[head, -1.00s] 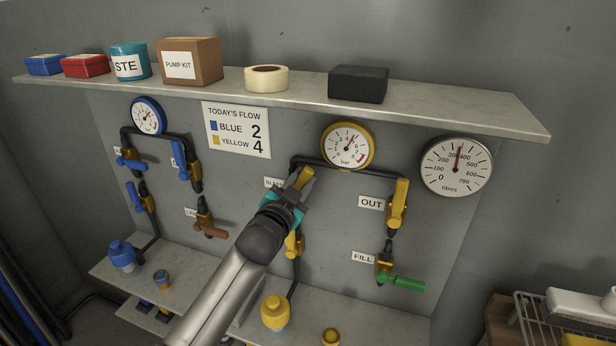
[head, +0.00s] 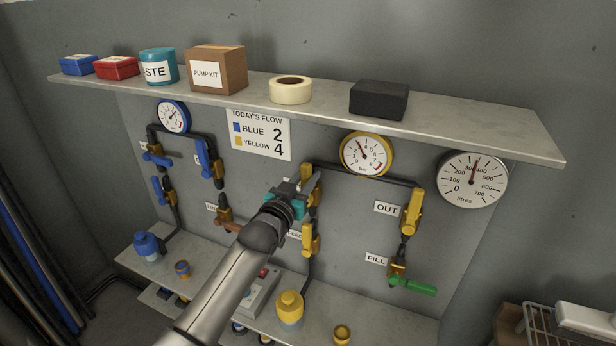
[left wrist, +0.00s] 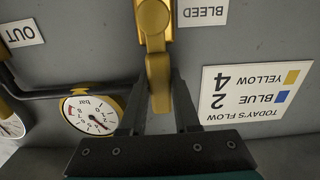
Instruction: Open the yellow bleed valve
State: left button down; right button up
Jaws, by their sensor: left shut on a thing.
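The yellow bleed valve (left wrist: 153,22) shows at the top of the left wrist view, beside a BLEED label (left wrist: 203,12); this view is upside down. Its yellow lever (left wrist: 157,72) runs nearly in line with the valve body. My left gripper (left wrist: 158,108) is shut on this lever, one dark finger on each side. In the head view, my left gripper (head: 307,188) is at the upper left valve of the yellow circuit and partly hides it. My right gripper is not in view.
A lower yellow valve (head: 310,240) stands just below. The yellow-rimmed gauge (head: 366,154) is up to the right, with the OUT valve (head: 412,212) and green FILL lever (head: 412,286) farther right. A stone shelf (head: 450,122) juts out above; blue valves are left.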

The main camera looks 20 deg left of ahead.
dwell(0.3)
pick_arm(q)
jog(key=c, duration=0.6)
grip_release()
jog(key=shift+c, duration=0.2)
jog(key=s, duration=1.5)
jog(key=shift+s+a, duration=0.15)
jog(key=shift+a, duration=0.15)
